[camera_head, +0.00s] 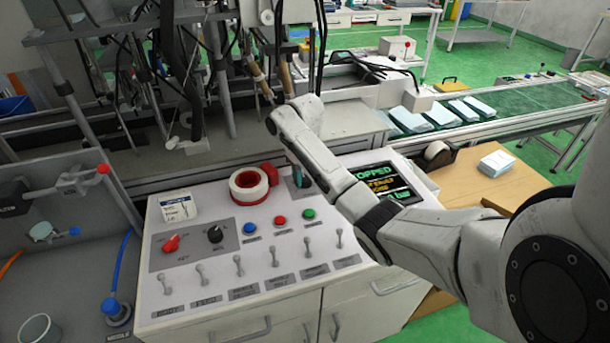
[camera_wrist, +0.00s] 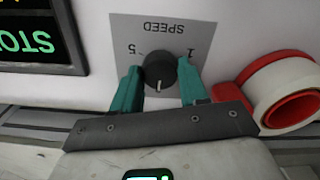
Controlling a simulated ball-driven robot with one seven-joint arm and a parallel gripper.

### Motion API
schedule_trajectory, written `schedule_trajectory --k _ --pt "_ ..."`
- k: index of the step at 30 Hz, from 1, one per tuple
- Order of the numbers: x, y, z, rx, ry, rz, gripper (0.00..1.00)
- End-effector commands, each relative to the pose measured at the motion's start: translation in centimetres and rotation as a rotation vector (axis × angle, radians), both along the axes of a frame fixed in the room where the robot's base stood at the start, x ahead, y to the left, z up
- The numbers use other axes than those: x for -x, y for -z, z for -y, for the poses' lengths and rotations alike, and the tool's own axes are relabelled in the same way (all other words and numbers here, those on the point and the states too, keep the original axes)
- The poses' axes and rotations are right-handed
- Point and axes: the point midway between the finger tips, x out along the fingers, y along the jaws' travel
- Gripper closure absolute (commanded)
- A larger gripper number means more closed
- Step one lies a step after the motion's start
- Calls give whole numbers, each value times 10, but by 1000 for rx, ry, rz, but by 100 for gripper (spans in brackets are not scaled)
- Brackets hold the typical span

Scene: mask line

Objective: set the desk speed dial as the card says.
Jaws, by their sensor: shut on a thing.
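The speed dial (camera_wrist: 160,68) is a black round knob on a grey plate marked SPEED, with 5 and 1 at its sides; the plate appears upside down in the wrist view. Its white pointer line faces the bottom of that view, towards my gripper. My gripper (camera_wrist: 160,88) has its teal fingers on either side of the knob, closed on it. In the head view my gripper (camera_head: 303,178) is at the back of the white desk panel (camera_head: 215,283), and the knob is mostly hidden. A white card (camera_head: 178,207) with a blue header stands at the panel's left; its text is too small to read.
A red and white tape roll (camera_head: 249,186) lies close left of my gripper; it also shows in the wrist view (camera_wrist: 285,85). A screen reading STOPPED (camera_head: 383,185) is at the right. Buttons, a red knob (camera_head: 171,243), another black knob (camera_head: 215,234) and several toggle switches fill the front.

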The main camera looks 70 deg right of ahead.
Motion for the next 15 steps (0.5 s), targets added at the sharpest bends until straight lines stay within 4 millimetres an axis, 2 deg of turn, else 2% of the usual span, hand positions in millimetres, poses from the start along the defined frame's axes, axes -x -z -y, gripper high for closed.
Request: schedule_trajectory --k 8,15 --pt "0 -2 0 -1 -70 1 87" --pt "-1 -4 -1 -2 -241 0 87"
